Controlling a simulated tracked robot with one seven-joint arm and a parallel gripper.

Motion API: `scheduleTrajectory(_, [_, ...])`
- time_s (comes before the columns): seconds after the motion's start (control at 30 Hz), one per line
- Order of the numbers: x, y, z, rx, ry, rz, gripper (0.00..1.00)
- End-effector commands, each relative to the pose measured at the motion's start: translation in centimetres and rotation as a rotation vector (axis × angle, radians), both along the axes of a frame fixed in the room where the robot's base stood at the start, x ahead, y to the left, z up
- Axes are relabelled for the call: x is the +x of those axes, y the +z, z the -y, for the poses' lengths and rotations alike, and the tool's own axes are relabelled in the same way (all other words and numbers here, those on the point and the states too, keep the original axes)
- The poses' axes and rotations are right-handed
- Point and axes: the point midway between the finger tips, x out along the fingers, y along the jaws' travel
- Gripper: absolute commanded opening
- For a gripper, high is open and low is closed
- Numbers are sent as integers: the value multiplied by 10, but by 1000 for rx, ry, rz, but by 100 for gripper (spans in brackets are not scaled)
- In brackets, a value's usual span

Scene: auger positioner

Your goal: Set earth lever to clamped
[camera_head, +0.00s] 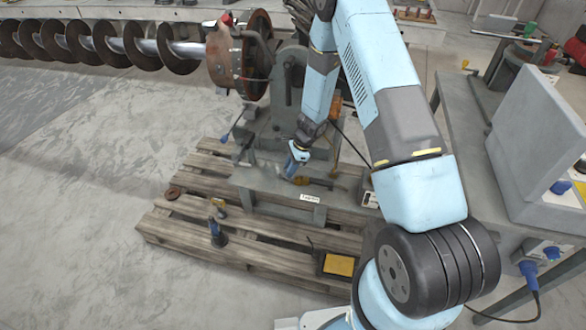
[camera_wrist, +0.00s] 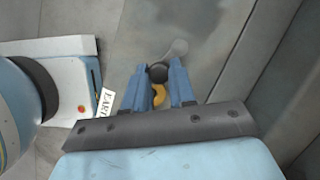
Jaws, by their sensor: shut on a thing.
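The earth lever shows in the wrist view as a grey arm (camera_wrist: 178,50) with a dark round knob (camera_wrist: 158,73) at its near end. A small yellow part (camera_wrist: 158,95) shows just below the knob. My gripper (camera_wrist: 160,80) has its two blue fingers on either side of the knob and is shut on it. A white label (camera_wrist: 107,103) reading "EART", partly cut off, is left of the fingers.
The machine base stands on a wooden pallet (camera_head: 185,238). A large auger (camera_head: 120,45) extends left from the positioner. A clamp-like tool (camera_head: 215,232) and a yellow-topped box (camera_head: 338,265) lie on the pallet. A grey bench (camera_head: 465,125) stands at right. Floor at left is clear.

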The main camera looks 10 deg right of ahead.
Motion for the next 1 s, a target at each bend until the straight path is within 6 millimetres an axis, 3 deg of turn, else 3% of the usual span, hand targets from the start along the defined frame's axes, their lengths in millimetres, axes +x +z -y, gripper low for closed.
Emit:
scheduleTrajectory(0.2, [-1, -1, 1, -1, 0, -2, 0])
scheduleTrajectory(0.23, [-1, -1, 1, -1, 0, -2, 27])
scheduleTrajectory(0.47, [-1, 0, 1, 0, -1, -1, 49])
scheduleTrajectory(0.77, [0, 2, 1, 0, 0, 0, 50])
scheduleTrajectory(1.0, [2, 28, 11, -1, 0, 3, 50])
